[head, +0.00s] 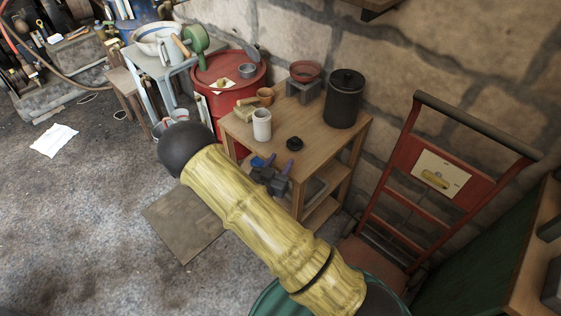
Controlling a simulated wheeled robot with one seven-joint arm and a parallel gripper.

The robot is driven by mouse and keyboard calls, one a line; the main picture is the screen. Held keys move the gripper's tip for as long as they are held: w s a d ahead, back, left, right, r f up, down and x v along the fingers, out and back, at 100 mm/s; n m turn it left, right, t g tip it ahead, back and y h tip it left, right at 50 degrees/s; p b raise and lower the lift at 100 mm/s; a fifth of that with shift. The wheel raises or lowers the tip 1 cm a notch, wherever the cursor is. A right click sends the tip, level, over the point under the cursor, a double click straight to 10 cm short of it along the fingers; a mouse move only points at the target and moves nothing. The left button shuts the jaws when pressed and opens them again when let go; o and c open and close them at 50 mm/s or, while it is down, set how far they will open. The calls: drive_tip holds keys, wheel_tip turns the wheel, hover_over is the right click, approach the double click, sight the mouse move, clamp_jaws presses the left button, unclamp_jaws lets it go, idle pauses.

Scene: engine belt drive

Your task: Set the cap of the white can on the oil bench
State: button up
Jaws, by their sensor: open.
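The wooden bench (317,137) stands against the stone wall. A white can (262,126) stands upright on its top near the left front; its top looks uncapped. A small black cap (294,143) with a knob lies on the bench top, right of the can and apart from it. My gripper (273,164) is open and empty at the bench's front edge, just below the can and cap in the picture. Its blue and purple fingers are apart. My arm hides part of the bench's front and lower shelf.
A large black lidded canister (344,100) stands at the bench's back right. A red drum (235,78) is left; a red hand truck (405,185) is right.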

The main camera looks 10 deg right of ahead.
idle(0.3)
drive_tip(key=shift+w+d+g+y, duration=0.3)
drive_tip(key=shift+w+g+y, duration=0.1)
drive_tip(key=shift+g+y, duration=0.15)
drive_tip(key=shift+w+d+r+g+y, duration=0.1)
drive_tip(key=shift+w+r+g+y, duration=0.05)
drive_tip(key=shift+g+y, duration=0.35)
drive_tip(key=shift+r+g+y, duration=0.2)
drive_tip(key=shift+g+y, duration=0.25)
drive_tip(key=shift+y, duration=0.2)
drive_tip(key=s+d+r+n+g+y, duration=0.2)
drive_tip(key=s+r, duration=0.4)
drive_tip(key=s, duration=0.4)
drive_tip(key=s+d+r+n+g+y, duration=0.1)
drive_tip(key=s+r+n+g+y, duration=0.3)
drive_tip(key=s, duration=0.6)
wheel_tip(320, 180, up, 3)
drive_tip(key=g, duration=0.2)
drive_tip(key=shift+s+d+n+g+y, duration=0.15)
drive_tip(key=shift+d+n+g+y, duration=0.15)
drive_tip(key=shift+d, duration=0.05)
